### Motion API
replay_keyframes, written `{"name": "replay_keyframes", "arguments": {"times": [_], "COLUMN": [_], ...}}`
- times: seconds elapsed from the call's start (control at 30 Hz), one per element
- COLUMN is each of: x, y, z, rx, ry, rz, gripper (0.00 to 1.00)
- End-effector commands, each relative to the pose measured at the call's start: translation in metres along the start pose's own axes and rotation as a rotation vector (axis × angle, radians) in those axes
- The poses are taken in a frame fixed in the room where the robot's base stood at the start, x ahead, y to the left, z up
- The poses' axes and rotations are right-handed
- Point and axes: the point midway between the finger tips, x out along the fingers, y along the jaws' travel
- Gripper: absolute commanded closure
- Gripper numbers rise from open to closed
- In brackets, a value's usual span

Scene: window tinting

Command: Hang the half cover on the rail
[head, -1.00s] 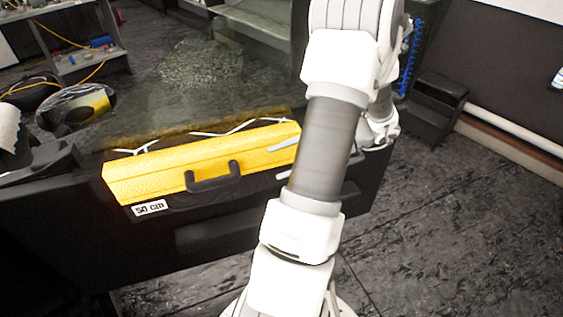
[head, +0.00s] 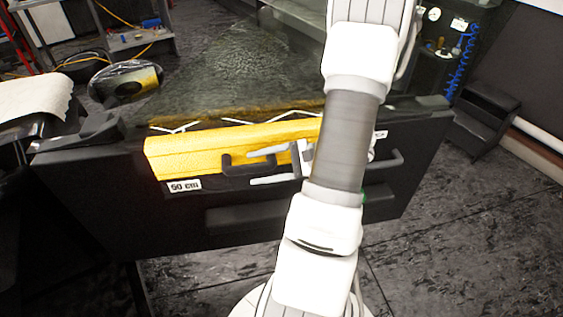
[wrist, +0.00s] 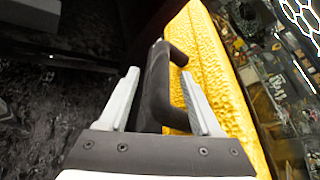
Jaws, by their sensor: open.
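The half cover appears to be the textured yellow piece (head: 195,153) with a black handle (head: 232,167) on its near side and a white label below. It rests along the top front edge of a dark panel. In the wrist view the yellow surface (wrist: 215,75) runs diagonally at right. My gripper (head: 262,166) is at the handle, coming from the right, with its pale fingers apart. In the wrist view the fingers (wrist: 158,75) are on either side of the black handle (wrist: 155,95), not clamped on it. My arm hides the cover's right end. I cannot identify the rail.
The dark panel (head: 110,205) has another black grip (head: 385,165) at right. A mirror-like oval (head: 125,82) and a white roll (head: 35,98) are at left. A black step stool (head: 485,115) stands at right. The floor at lower right is clear.

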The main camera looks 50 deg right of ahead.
Motion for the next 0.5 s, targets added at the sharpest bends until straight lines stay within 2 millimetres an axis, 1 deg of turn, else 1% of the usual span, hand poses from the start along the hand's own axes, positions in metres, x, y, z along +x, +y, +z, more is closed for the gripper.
{"name": "replay_keyframes", "arguments": {"times": [0.03,0.2,0.5], "x": [0.007,0.019,0.021], "y": [0.000,0.000,0.000], "z": [0.000,0.000,0.000], "rx": [0.000,0.001,0.001], "ry": [-0.002,0.000,0.000], "rz": [0.001,0.000,0.000], "gripper": [0.34,0.34,0.34]}}
